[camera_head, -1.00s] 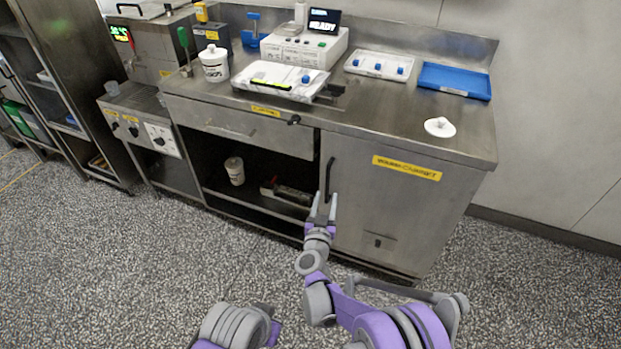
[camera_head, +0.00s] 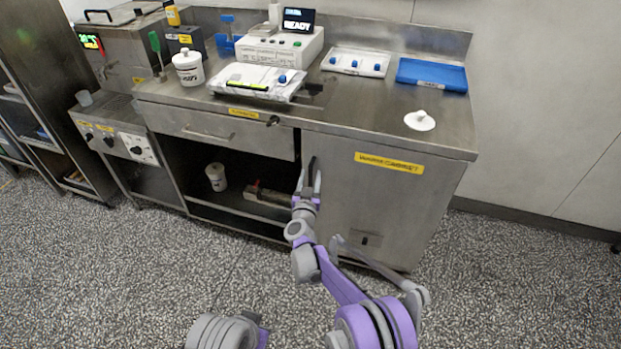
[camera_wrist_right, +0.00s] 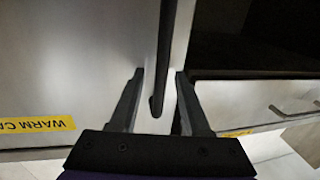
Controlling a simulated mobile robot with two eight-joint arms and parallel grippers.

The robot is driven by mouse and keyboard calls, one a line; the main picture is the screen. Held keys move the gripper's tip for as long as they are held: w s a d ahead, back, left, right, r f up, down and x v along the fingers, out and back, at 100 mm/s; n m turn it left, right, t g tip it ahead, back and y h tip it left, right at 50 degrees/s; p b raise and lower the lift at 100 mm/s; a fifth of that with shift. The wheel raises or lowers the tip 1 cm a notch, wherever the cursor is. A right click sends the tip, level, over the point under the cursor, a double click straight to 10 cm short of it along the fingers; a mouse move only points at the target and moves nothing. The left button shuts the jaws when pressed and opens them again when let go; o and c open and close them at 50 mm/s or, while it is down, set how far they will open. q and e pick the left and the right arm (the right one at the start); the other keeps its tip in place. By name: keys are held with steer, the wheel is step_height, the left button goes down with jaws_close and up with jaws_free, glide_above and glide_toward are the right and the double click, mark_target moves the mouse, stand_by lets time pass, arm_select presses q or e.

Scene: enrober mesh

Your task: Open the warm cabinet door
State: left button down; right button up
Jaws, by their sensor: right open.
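The warm cabinet door (camera_head: 385,205) is a grey steel panel with a yellow label (camera_head: 389,162), at the right of the bench front; it looks shut. Its dark vertical handle (camera_head: 311,172) is near the door's left edge. My right gripper (camera_head: 307,181) is at this handle, and its fingers partly cover it. In the right wrist view the right gripper (camera_wrist_right: 157,76) is open, with the lower end of the dark handle (camera_wrist_right: 163,70) between its two fingers. I see a gap on both sides of the handle. My left gripper is not in view.
Left of the door is an open shelf bay with a white tub (camera_head: 216,177), below a closed drawer (camera_head: 215,130). The bench top holds a white machine (camera_head: 280,48), a blue tray (camera_head: 432,75) and a white lid (camera_head: 420,121). The speckled floor before the door is clear.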

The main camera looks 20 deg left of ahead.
jaws_close()
stand_by(1.4)
